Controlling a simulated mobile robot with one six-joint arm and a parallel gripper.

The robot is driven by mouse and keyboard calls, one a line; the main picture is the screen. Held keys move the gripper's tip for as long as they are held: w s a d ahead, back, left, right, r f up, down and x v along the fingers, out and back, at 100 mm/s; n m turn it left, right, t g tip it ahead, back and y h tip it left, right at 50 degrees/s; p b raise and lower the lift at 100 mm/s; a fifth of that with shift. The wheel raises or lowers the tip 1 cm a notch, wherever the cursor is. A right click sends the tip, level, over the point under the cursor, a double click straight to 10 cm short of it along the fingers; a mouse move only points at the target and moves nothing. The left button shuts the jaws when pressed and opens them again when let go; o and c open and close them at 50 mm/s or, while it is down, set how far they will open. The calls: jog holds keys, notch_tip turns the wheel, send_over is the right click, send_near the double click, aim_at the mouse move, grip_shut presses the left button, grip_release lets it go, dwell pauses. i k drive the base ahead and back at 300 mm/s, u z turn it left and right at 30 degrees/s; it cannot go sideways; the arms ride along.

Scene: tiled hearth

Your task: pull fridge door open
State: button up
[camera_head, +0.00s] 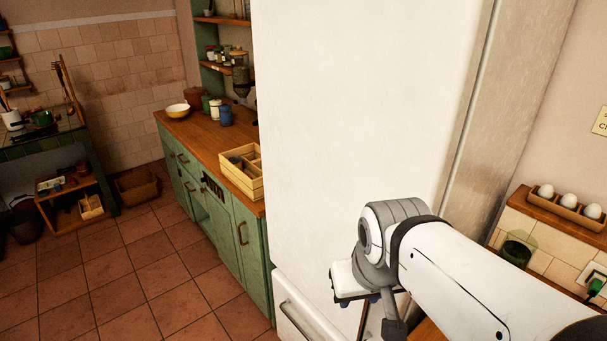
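The fridge door (350,120) is a tall, plain white panel filling the middle of the head view. I see no clear gap at its edges, but my arm covers its lower right part. Below it is a white lower front with a bar handle (308,319), cut off by the bottom edge.
Left of the fridge stands a green cabinet with a wooden counter (200,133), holding a wooden box (243,171) and a yellow bowl (177,111). The tiled floor (130,270) on the left is clear. At right, a ledge carries an egg holder (566,209).

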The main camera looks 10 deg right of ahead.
aim_at(359, 102)
jog(key=z, duration=0.05)
jog(key=i, duration=0.25)
jog(key=u, duration=0.1)
jog(key=k, duration=0.55)
jog(key=z, duration=0.75)
jog(key=k, duration=1.25)
jog(key=u, duration=0.95)
jog(key=i, duration=1)
